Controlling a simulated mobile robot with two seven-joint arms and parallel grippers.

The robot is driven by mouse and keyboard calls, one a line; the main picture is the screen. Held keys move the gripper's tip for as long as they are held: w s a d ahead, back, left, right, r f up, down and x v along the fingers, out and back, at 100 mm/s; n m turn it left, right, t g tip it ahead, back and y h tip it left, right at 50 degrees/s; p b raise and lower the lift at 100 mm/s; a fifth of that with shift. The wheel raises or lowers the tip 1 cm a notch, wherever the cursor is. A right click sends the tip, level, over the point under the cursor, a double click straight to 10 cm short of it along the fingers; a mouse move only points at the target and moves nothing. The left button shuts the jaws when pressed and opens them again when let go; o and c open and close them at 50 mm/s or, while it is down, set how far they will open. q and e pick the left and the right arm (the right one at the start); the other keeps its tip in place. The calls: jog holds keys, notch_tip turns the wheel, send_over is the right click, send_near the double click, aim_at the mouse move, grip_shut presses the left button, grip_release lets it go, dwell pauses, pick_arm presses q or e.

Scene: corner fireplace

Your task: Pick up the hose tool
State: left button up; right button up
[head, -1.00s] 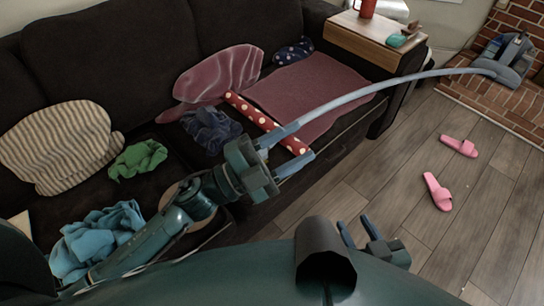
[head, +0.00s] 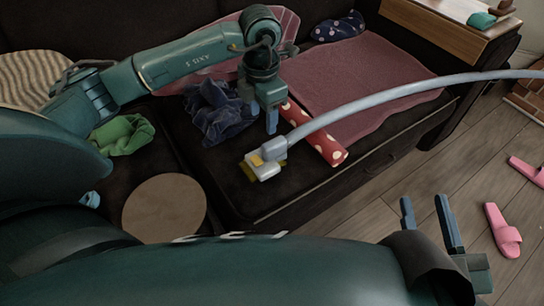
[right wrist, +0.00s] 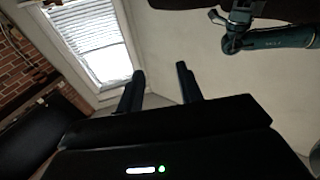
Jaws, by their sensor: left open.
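The hose tool (head: 268,158) is a grey and white nozzle with a yellow part, on the end of a long grey hose (head: 400,92). In the head view it appears at the front of the dark sofa seat; whether it touches the seat is hard to tell. My left gripper (head: 264,122) points down just behind the tool, open, its fingers apart from the nozzle. My right gripper (head: 428,222) is open and empty at the lower right, over the floor. Its two spread fingers also show in the right wrist view (right wrist: 159,88), with nothing between them.
A red dotted roll (head: 322,142) lies beside the tool on the sofa (head: 225,170). A dark blue cloth (head: 215,112), a green cloth (head: 122,134) and a pink blanket (head: 365,80) lie around it. Pink slippers (head: 503,230) are on the floor.

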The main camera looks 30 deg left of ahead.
aim_at(269, 145)
pick_arm(q)
notch_tip(269, 145, down, 7)
jog(key=shift+d+r+b, duration=0.1)
jog(key=shift+d+b, duration=0.05)
jog(key=shift+b, duration=1)
jog(key=f, duration=0.1)
jog(key=f+b, duration=0.2)
jog(key=shift+w+d+f, duration=0.25)
jog(key=shift+d+f, duration=0.1)
jog(key=shift+f, duration=0.4)
pick_arm(e)
jog(key=r+y, duration=0.1)
jog(key=w+r+n+t+y, duration=0.1)
jog(key=shift+a+r, duration=0.1)
jog(key=shift+r, duration=0.2)
pick_arm(q)
jog(key=shift+c, duration=0.5)
jog(key=shift+r, duration=0.1)
grip_shut()
